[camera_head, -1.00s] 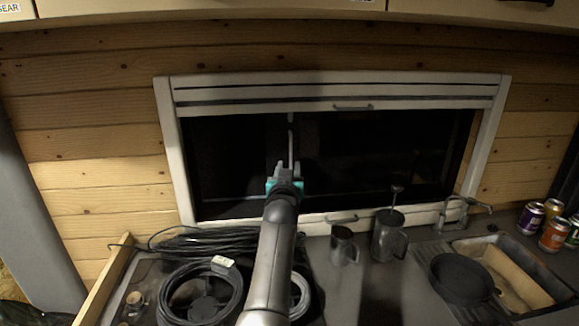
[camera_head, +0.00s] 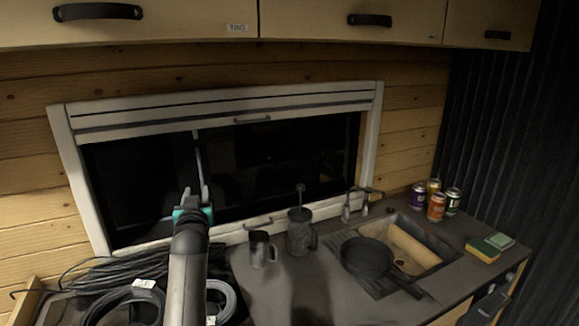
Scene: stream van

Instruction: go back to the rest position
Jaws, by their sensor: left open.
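My left gripper (camera_head: 192,205) shows in the head view at the end of my left arm, which rises from the bottom edge. It is open and stands in front of the dark window, with nothing seen between its fingers. Its fingers point up and away, toward the window (camera_head: 265,165). Whether it touches the window cannot be told. My right gripper is not in view.
Coiled cables (camera_head: 125,300) lie on the left of the counter (camera_head: 335,300). A metal mug (camera_head: 262,250) and a taller pot (camera_head: 300,235) stand right of my arm. A pan (camera_head: 367,258) rests at the sink. Cans (camera_head: 436,207) and sponges (camera_head: 483,250) are farther right. Cabinets (camera_head: 300,18) hang above.

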